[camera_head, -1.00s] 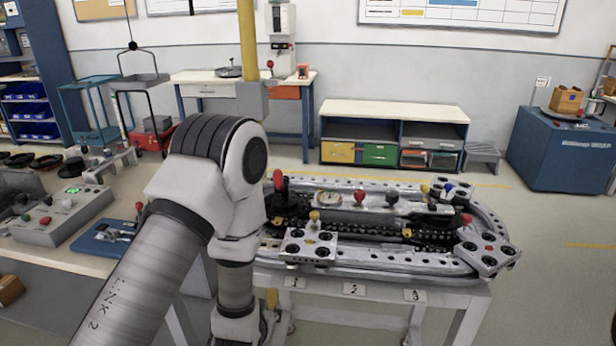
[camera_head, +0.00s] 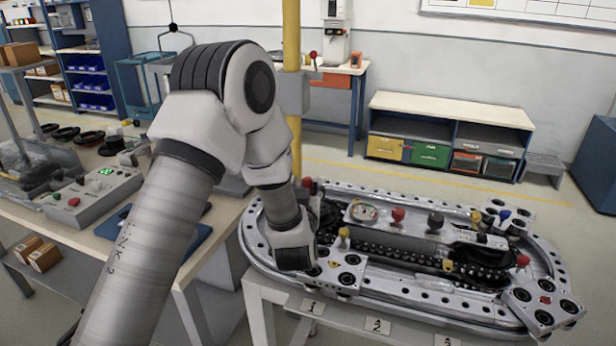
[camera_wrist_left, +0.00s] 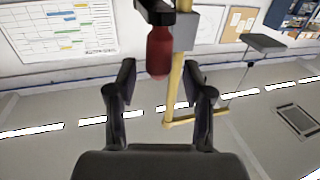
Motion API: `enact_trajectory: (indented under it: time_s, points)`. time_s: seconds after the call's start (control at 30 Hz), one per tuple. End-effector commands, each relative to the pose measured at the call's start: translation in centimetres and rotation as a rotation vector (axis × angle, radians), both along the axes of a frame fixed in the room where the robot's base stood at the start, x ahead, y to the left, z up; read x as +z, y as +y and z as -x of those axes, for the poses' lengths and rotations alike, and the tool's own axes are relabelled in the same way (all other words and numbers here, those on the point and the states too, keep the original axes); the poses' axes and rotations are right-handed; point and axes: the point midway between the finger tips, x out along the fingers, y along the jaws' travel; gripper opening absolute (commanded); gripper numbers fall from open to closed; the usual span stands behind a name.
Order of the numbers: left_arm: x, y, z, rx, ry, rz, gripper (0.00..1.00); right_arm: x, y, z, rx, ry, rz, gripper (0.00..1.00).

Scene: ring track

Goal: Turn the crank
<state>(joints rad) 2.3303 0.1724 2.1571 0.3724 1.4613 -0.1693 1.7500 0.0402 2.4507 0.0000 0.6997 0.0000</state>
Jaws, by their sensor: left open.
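The crank's red handle (camera_wrist_left: 160,52) shows in the left wrist view, joined to a dark arm at the top edge. In the head view its red top (camera_head: 307,183) shows at the left end of the ring track (camera_head: 420,305), beside my left wrist. My left gripper (camera_wrist_left: 158,75) is open, its two dark fingers spread left and right of the handle's lower end in the wrist view. I cannot tell whether they touch it. In the head view my left gripper (camera_head: 315,210) is mostly hidden by my own wrist. My right gripper is not in view.
A yellow post (camera_head: 291,80) stands behind my left arm. Several coloured knobs and a plate with dark rollers (camera_head: 338,270) crowd the track. A bench with a control box (camera_head: 92,195) is at the left. Open floor lies behind the track.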

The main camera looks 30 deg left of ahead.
Motion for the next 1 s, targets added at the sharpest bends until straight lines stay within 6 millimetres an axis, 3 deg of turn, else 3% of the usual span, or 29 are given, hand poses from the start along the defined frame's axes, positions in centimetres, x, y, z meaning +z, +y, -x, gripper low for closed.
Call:
enact_trajectory:
  time_s: [0.13, 0.37, 0.5, 0.53, 0.77, 1.0]
  points:
    - [0.0, 0.8, -1.4, 0.000, 0.001, 0.000, 0.51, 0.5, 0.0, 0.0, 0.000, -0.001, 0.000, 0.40]
    - [-0.1, 0.8, -1.6, -0.001, 0.002, -0.001, 0.51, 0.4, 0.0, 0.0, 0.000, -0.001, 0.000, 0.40]
    - [-0.1, 0.8, -1.5, -0.001, 0.002, 0.000, 0.05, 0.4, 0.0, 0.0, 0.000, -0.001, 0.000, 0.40]
    - [-0.1, 0.8, -1.5, -0.001, 0.002, 0.000, 0.00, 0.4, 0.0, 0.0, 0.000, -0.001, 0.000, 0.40]
    - [-0.1, 0.7, -1.6, 0.011, 0.003, -0.002, 0.00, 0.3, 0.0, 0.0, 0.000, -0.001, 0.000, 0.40]
    - [-0.1, -0.4, -2.1, 0.174, 0.000, -0.006, 0.00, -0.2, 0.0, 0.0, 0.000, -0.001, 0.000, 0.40]
